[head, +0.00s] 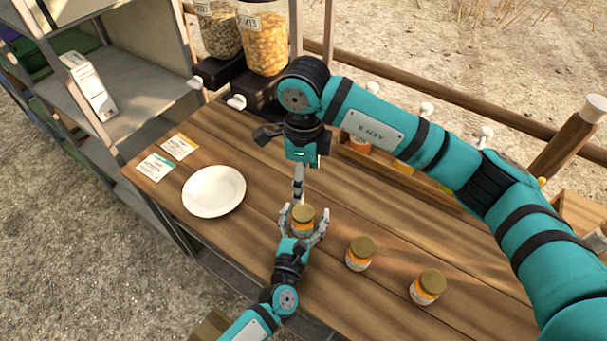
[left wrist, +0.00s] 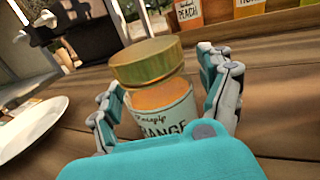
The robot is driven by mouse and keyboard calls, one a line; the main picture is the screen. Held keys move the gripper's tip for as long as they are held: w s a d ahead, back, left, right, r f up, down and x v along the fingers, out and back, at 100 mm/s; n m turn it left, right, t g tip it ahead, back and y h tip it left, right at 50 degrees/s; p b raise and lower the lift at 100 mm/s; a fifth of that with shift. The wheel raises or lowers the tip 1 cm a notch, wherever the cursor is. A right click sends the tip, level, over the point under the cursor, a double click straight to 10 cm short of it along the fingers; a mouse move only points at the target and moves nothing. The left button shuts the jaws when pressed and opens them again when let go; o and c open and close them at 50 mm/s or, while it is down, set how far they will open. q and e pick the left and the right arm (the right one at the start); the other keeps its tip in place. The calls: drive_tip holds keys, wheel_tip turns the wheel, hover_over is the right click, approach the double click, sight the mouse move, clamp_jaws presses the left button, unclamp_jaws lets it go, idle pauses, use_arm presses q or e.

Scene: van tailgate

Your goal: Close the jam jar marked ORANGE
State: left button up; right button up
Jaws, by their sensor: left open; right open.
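The jam jar marked ORANGE (head: 302,228) stands on the wooden table with a gold lid (head: 303,213) on top. In the left wrist view its label (left wrist: 165,122) reads ORANGE, and the lid (left wrist: 146,64) sits over the orange jam. I cannot tell whether the lid is tight. My left gripper (head: 304,211) is open, its fingers on both sides of the jar; firm contact is not clear. My right gripper (head: 298,197) is open and points down just behind the lid in the head view, apart from it as far as I can see.
Two similar gold-lidded jars (head: 360,253) (head: 428,287) stand to the right. A white plate (head: 214,191) and two cards (head: 155,167) (head: 180,146) lie left. Dispensers (head: 263,38) stand at the back. A wooden rack (head: 395,172) holding labelled items lies partly behind my right arm.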

use_arm(q)
drive_tip(key=v, duration=1.2)
drive_tip(key=shift+s, duration=0.1)
idle(0.4)
